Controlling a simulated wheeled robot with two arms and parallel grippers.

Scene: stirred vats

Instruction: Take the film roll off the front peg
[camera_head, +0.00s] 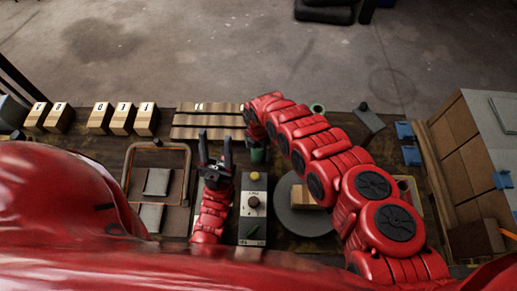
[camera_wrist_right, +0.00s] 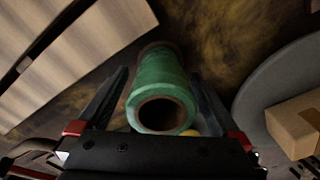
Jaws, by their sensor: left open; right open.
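A green film roll (camera_wrist_right: 158,85) with a brown core lies between the two open fingers of my right gripper (camera_wrist_right: 160,76) in the right wrist view. The fingers flank the roll, and I cannot tell whether they touch it. The roll's hollow core end faces the camera; no peg is visible inside it. In the head view the green roll (camera_head: 259,155) shows small beneath my right gripper (camera_head: 254,134), partly hidden by it. My left gripper (camera_head: 216,140) is open and empty, fingers pointing away from me, left of the roll.
A control box with a yellow button (camera_head: 255,177) stands just in front of the roll. A round grey turntable (camera_head: 300,220) carries a cardboard box (camera_head: 303,196). A slatted wooden pallet (camera_head: 205,120) lies behind. Lettered blocks (camera_head: 122,119) stand at the back left, cartons (camera_head: 470,150) at the right.

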